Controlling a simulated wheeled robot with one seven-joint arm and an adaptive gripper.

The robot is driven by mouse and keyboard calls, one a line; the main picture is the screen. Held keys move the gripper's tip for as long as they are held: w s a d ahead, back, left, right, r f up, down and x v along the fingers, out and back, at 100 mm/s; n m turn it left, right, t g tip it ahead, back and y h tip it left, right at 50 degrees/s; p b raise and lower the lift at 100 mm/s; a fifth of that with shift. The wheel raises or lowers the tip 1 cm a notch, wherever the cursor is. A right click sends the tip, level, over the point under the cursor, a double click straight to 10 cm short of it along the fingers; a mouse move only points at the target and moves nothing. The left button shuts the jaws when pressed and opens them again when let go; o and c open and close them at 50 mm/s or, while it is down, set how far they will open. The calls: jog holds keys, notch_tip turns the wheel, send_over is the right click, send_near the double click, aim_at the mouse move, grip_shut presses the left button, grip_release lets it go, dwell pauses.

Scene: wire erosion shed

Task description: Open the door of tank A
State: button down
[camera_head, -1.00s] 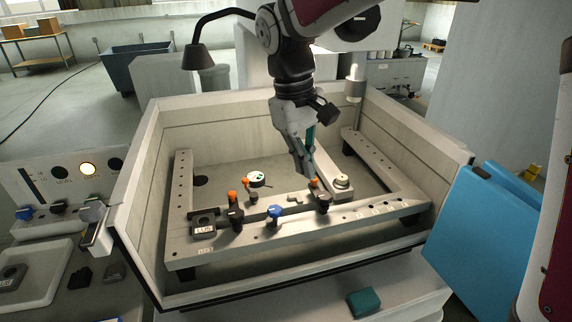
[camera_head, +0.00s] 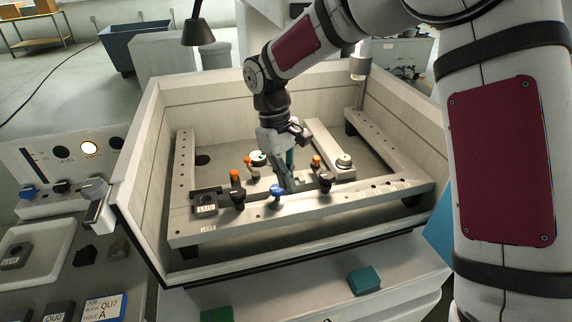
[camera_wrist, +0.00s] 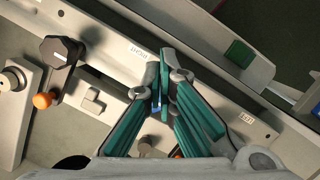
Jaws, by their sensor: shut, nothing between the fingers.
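The pale open-topped tank (camera_head: 135,165) fills the middle of the head view. Its left, back and right walls stand up; along the front I see no tall wall, only a low edge with a dark strip (camera_head: 300,265). I cannot read which tank it is. A grey block-like handle (camera_head: 97,205) sits at its front left corner. My gripper (camera_head: 287,188) points down inside the tank, over the front fixture bar, close to a blue-topped clamp knob (camera_head: 277,194). In the wrist view my gripper (camera_wrist: 160,85) is shut and empty, with a bit of blue partly hidden behind the fingers.
Orange-handled dark clamps (camera_head: 237,180) and a black knob with an orange end (camera_wrist: 62,54) stand on the frame. A control panel (camera_head: 70,160) with a lit lamp and a white tray (camera_head: 35,245) are at left. A teal block (camera_head: 364,279) lies in front.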

jog(key=s+d+f+p, duration=0.2)
jog(key=s+d+f, duration=0.1)
jog(key=shift+s+d+f, duration=0.15)
jog(key=shift+s+f, duration=0.1)
jog(key=shift+s, duration=0.05)
dwell(0.3)
